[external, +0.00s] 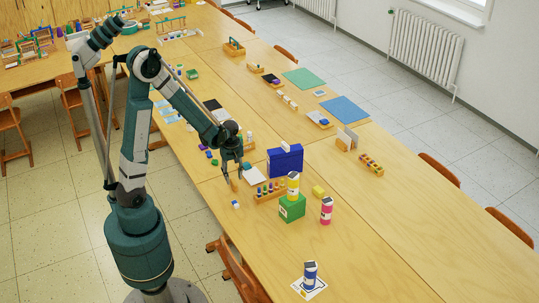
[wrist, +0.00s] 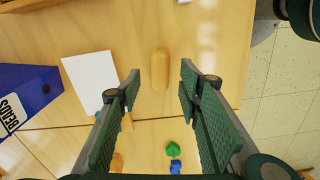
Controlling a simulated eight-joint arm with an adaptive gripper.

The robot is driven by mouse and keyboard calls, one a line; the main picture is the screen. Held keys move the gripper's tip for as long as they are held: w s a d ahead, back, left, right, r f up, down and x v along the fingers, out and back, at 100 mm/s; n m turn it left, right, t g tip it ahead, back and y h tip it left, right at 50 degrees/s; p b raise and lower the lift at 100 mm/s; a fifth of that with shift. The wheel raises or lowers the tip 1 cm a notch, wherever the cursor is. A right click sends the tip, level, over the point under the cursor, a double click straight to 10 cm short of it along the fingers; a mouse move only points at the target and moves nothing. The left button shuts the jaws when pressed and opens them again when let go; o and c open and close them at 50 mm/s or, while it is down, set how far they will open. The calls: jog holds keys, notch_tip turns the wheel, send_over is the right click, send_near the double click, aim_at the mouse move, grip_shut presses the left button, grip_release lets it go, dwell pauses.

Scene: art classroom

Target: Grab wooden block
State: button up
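The wooden block (wrist: 160,68) is a light, rounded, elongated piece lying on the wooden table. In the wrist view it is at upper centre, roughly centred in the gap between my fingers and a little beyond their tips. In the external view a small wood-coloured piece (external: 234,185) shows below my gripper (external: 232,176), probably the same block. My gripper is open in the wrist view (wrist: 160,84), with free space on both sides of the block. Neither finger appears to touch it. The height of the fingertips above the table is hard to tell.
A white sheet (external: 254,175) and a blue box (external: 285,160) are close to the right of my gripper. A peg rack (external: 270,191), a green cube (external: 292,208) and bottles are nearby. Small green (wrist: 173,149) and blue (wrist: 176,166) pieces show low in the wrist view.

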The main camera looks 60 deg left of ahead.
aim_at(234, 181)
jog(key=shift+d+f+b, duration=0.1)
jog(key=shift+f+b, duration=0.8)
jog(key=shift+f, duration=1.7)
jog(key=c, duration=0.9)
